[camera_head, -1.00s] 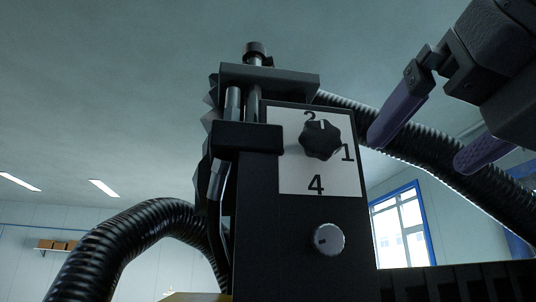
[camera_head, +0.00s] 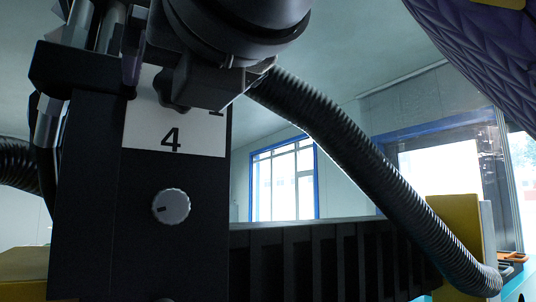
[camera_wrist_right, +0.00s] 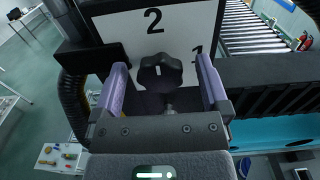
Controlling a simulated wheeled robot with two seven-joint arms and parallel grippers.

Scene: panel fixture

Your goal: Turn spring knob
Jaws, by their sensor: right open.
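The black lobed knob (camera_wrist_right: 160,72) sits on a white dial plate (camera_wrist_right: 180,35) marked 2 and 1 in the right wrist view. Its white mark points up towards the 2. My right gripper (camera_wrist_right: 163,80) is open, with one purple finger on each side of the knob. Gaps show between the fingers and the knob, so it is not gripped. In the head view my right gripper and wrist cover most of the knob and the top of the plate (camera_head: 140,136); the 4 shows below. My left gripper is in neither view.
A small silver knob (camera_head: 171,206) is on the black panel (camera_head: 90,220) below the plate. A thick ribbed black hose (camera_head: 350,145) slopes down to the right. A black ribbed rail (camera_head: 320,255) runs right of the panel.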

